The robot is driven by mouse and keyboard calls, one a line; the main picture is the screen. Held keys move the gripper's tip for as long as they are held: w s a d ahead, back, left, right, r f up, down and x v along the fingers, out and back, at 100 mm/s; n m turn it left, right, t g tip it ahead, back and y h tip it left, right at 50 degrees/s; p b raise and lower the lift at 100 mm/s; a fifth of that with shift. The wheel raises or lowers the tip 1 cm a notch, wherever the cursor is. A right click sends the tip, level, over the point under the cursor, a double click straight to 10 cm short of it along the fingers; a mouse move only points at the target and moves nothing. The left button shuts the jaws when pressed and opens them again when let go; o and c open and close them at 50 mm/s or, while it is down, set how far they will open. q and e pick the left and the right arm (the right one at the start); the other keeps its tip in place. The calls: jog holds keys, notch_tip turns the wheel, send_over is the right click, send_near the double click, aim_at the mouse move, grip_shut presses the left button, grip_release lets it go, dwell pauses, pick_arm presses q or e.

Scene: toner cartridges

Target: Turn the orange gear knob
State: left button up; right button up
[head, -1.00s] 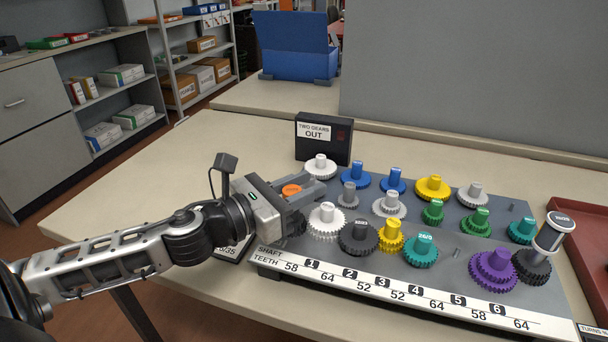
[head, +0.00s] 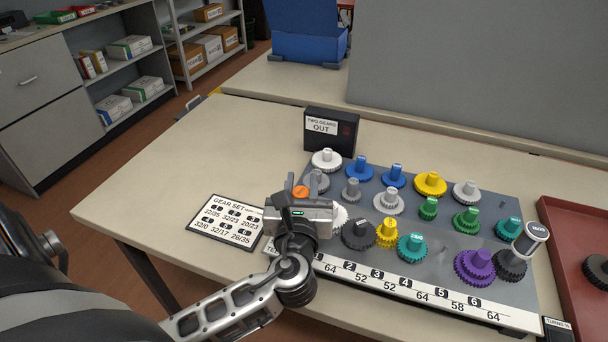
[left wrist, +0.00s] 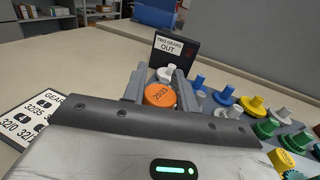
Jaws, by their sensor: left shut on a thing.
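The orange gear knob (head: 301,192) stands at the left end of the grey gear board (head: 440,262). The gripper body hides the knob's lower part. My right gripper is not in view.
White, grey, blue, yellow, green, teal and purple gears crowd the board to the right. A black box (head: 331,131) reading "TWO GEARS OUT" stands behind. A gear set card (head: 226,221) lies at left. A red tray (head: 570,225) sits at right.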

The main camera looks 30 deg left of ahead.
pick_arm(q)
jog(key=shift+n+g+y+p, duration=0.4)
jog(key=shift+n+g+y, duration=0.35)
jog(key=shift+y, duration=0.35)
jog(key=shift+s+a+n, duration=0.1)
jog(key=shift+n, duration=0.15)
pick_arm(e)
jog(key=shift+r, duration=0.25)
pick_arm(q)
jog(key=shift+g+y, duration=0.25)
jog(key=shift+y, duration=0.05)
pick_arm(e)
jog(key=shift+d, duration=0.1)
pick_arm(q)
jog(key=o, duration=1)
jog(key=shift+c, duration=0.2)
